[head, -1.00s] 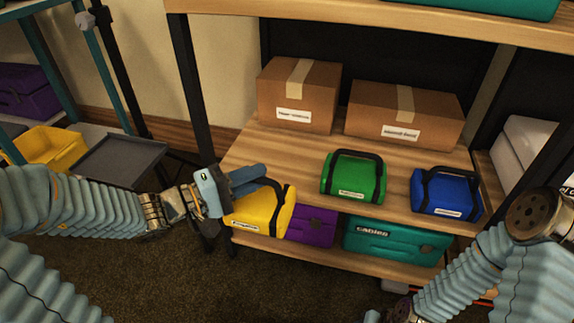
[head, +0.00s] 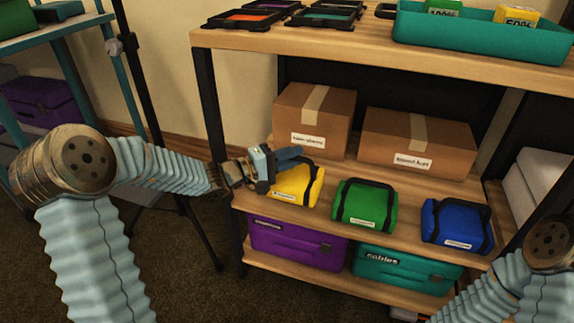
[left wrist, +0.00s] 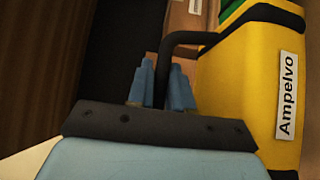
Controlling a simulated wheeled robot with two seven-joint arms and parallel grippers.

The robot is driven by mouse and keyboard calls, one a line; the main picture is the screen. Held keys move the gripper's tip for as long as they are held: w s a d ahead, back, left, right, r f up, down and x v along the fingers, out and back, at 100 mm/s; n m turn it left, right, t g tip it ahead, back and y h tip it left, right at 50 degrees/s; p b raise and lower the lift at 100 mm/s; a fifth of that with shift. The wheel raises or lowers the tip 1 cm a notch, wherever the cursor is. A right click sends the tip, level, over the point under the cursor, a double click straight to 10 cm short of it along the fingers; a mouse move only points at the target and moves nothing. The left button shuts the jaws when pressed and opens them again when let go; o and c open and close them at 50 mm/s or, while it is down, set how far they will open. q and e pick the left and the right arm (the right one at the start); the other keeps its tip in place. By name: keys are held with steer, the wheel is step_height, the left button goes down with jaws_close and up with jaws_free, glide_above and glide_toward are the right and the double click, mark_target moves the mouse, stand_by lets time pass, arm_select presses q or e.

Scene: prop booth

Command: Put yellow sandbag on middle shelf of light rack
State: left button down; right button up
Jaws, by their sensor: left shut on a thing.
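The yellow sandbag (head: 297,186) is at the left end of the middle shelf (head: 400,222) of the wood-topped rack, beside the green sandbag. My left gripper (head: 283,163) is shut on its dark handle. The left wrist view shows the blue fingers (left wrist: 163,85) on the handle, with the yellow sandbag (left wrist: 250,85) and its "Ampelvo" label at the right. The bag looks upright and at shelf level; I cannot tell whether its base touches the board. Of my right side only arm links show at the lower right; the right gripper is out of view.
The green sandbag (head: 365,203) and blue sandbag (head: 457,223) share that shelf. Cardboard boxes (head: 315,122) (head: 417,143) stand behind. Purple (head: 297,245) and teal (head: 407,270) cases fill the bottom shelf. The top shelf (head: 330,42) overhangs. A black stand (head: 155,110) is at the left.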

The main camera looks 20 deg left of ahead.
mark_target(292, 171)
arm_select(q)
steer(key=shift+w+r, duration=0.2)
steer(key=shift+w, duration=0.1)
steer(key=shift+w+f, duration=0.2)
steer(key=shift+f, duration=0.1)
step_height(292, 171, down, 3)
steer(key=shift+b, duration=0.3)
steer(key=c, duration=1)
jaws_free()
steer(key=shift+s+f, duration=0.1)
